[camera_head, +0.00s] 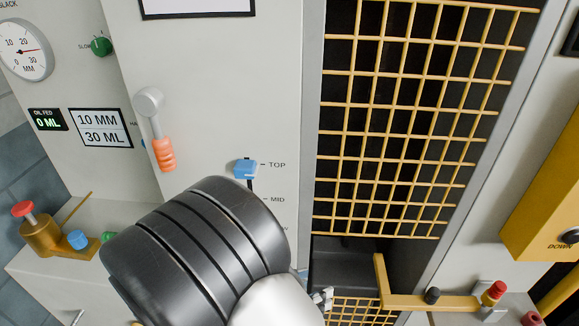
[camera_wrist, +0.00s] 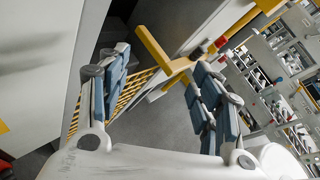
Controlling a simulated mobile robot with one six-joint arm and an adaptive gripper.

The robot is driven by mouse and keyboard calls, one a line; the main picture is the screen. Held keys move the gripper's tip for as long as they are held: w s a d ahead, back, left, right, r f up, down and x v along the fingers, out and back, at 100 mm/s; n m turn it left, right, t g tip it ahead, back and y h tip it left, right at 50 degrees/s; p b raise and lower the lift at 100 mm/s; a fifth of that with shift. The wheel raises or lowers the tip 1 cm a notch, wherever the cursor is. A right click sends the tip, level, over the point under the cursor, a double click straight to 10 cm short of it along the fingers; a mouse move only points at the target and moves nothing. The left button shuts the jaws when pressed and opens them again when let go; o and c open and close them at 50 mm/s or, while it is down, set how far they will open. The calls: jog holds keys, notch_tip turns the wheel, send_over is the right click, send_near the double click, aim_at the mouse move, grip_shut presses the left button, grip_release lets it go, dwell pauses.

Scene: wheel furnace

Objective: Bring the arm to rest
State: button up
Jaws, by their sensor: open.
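In the head view my dark arm covers the lower middle. Only a small grey part of the gripper (camera_head: 322,298) shows past it, left of the same yellow bracket (camera_head: 430,300).
A pale panel holds an orange-handled lever (camera_head: 163,153), a blue slider knob (camera_head: 245,169) near TOP and a dial (camera_head: 22,50). A yellow mesh guard (camera_head: 415,120) stands right of it. A red-knobbed brass fitting (camera_head: 40,232) is at left. Shelves (camera_wrist: 275,75) stand beyond.

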jog(key=s+d+r+m+g+y, duration=0.5)
jog(key=s+d+r+m+g, duration=0.25)
jog(key=d+m, duration=0.55)
jog(key=s+a+r+m+t+y, duration=0.2)
jog(key=s+r+m+t+y, duration=0.3)
jog(key=m, duration=1)
notch_tip(320, 180, up, 2)
jog(key=shift+s+a+r+y, duration=0.25)
jog(key=shift+s+a+y, duration=0.15)
jog(key=shift+y, duration=0.8)
jog(key=shift+c, duration=0.4)
